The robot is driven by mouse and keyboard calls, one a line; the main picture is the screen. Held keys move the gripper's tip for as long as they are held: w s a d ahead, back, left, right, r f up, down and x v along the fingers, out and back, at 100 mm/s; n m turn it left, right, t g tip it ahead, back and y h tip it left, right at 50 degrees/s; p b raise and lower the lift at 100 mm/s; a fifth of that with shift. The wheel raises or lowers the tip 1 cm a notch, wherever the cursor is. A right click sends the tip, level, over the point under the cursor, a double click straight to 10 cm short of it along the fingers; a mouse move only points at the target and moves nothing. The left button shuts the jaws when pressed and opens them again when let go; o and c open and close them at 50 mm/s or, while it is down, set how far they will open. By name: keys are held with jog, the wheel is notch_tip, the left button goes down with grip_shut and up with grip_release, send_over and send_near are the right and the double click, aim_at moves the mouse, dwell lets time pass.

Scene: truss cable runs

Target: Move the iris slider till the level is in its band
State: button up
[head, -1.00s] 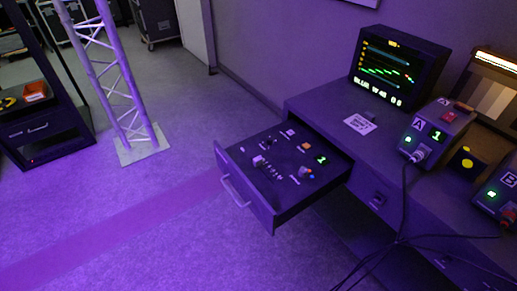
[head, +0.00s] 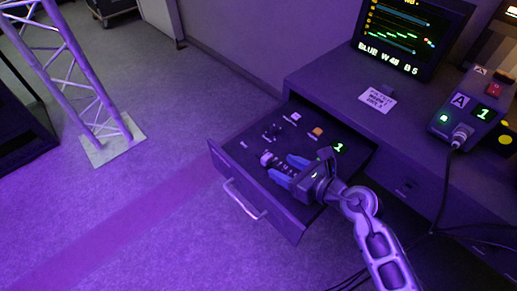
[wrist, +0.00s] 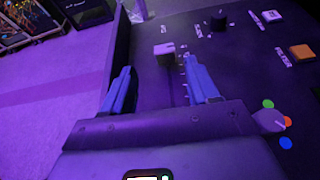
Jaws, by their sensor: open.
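The slider (head: 266,158) has a pale knob on a slot with scale marks, in the open drawer; its label is too small to read surely. Its knob (wrist: 164,50) also shows in the wrist view, just beyond the fingertips and between their lines. My gripper (head: 285,168) is open over the drawer, its blue fingers (wrist: 160,75) apart and empty, pointing at the knob. I see no contact. The monitor (head: 413,38) shows a stepped green trace between blue and orange lines, with the text "BLUE W 48 B 5", the last part unclear.
The drawer (head: 232,187) also holds an orange button (wrist: 302,51), a white button (wrist: 272,16), a black knob (wrist: 218,22) and a knob by coloured dots (wrist: 268,120). Box A (head: 466,112) and dark cables stand right.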

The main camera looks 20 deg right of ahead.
aim_at(269, 158)
jog(key=shift+w+d+f, duration=0.1)
jog(key=shift+w+f, duration=0.2)
jog(key=shift+w, duration=0.5)
jog(key=x, duration=0.7)
jog(key=shift+s, duration=0.1)
grip_shut()
